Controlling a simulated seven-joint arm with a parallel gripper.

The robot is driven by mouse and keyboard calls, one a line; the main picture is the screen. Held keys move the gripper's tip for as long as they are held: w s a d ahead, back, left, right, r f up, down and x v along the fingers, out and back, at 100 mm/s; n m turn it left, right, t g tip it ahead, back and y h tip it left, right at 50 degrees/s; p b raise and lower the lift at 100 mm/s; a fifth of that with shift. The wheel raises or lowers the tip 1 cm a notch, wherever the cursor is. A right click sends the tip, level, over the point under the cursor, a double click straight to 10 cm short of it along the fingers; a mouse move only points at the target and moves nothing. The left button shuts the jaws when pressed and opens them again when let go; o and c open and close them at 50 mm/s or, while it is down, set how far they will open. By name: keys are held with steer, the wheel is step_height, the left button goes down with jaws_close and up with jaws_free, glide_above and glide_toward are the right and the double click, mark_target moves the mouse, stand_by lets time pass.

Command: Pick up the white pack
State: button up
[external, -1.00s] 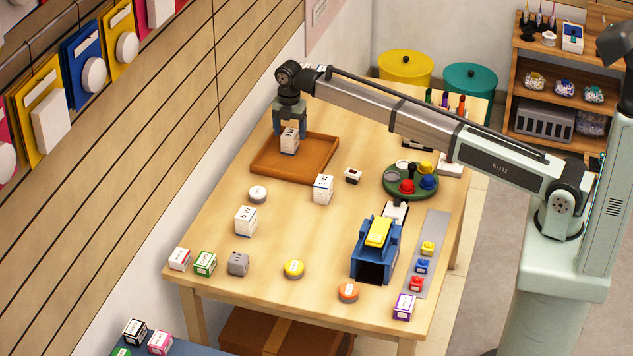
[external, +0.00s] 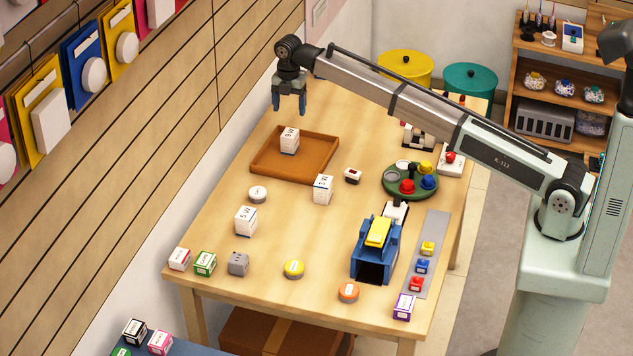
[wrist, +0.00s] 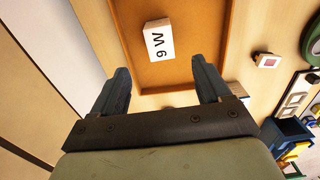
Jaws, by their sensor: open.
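A white pack with black print (external: 289,140) sits in the brown tray (external: 262,163). It also shows in the wrist view (wrist: 159,40), beyond the fingertips, with marks like "W" and "6" or "9". My gripper (external: 289,106) is open and empty, raised above the pack and apart from it. In the wrist view its two fingers (wrist: 161,75) stand wide apart with nothing between them. Two similar white packs stand on the table outside the tray, one right of it (external: 323,189) and one nearer the front (external: 246,221).
A green round tray (external: 412,193) with coloured pieces and a blue open-fronted box (external: 371,262) stand on the right. Small coloured boxes and round tins lie along the front. The slatted wall (external: 130,190) runs along the table's left side.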

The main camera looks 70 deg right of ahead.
steer(key=shift+a, duration=0.1)
steer(key=a, duration=0.6)
glide_above(323, 181)
steer(key=f, duration=0.7)
steer(key=shift+s+a+f, duration=0.15)
steer(key=shift+a+f, duration=0.1)
steer(key=shift+f, duration=0.1)
steer(key=shift+d+f, duration=0.2)
steer(key=shift+f, duration=1.1)
steer(key=shift+d+f, duration=0.15)
steer(key=shift+f, duration=1.15)
steer(key=shift+c, duration=0.4)
